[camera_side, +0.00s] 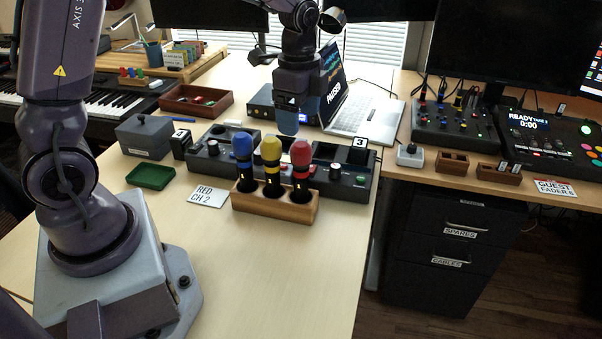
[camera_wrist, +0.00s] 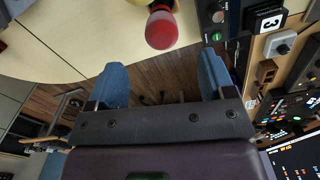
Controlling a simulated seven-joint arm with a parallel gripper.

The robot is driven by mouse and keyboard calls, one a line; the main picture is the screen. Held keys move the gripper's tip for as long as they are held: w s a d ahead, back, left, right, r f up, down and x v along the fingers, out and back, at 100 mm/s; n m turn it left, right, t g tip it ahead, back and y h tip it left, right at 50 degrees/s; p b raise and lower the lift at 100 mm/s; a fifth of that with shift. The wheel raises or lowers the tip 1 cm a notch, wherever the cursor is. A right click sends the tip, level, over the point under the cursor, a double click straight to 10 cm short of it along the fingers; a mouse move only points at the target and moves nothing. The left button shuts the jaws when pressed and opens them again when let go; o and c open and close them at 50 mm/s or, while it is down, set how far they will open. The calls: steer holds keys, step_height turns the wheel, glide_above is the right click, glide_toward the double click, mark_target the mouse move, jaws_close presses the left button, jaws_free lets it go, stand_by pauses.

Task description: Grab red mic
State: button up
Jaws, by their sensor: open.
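The red mic (camera_side: 301,160) stands upright in the right slot of a wooden holder (camera_side: 275,211) on the desk. A yellow mic (camera_side: 271,155) and a blue mic (camera_side: 243,150) stand beside it to the left. My gripper (camera_side: 288,120) hangs above the desk, behind and above the mics in the side view. In the wrist view my gripper (camera_wrist: 165,82) is open, with two blue fingers apart and nothing between them. The red mic's head (camera_wrist: 161,30) is ahead of the fingertips there, apart from them.
Black control consoles (camera_side: 345,182) stand right behind the holder. A card reading RED CH 2 (camera_side: 208,193) lies to its left, and a green tray (camera_side: 150,176) is farther left. A laptop (camera_side: 352,115) stands behind. The desk's front is clear; its right edge is close.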

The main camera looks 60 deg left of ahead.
mark_target(301, 143)
step_height(301, 143, down, 10)
steer(key=shift+w+r, duration=0.1)
stand_by(0.4)
steer(key=c, duration=1.1)
steer(key=shift+c, duration=0.2)
steer(key=shift+r, duration=0.15)
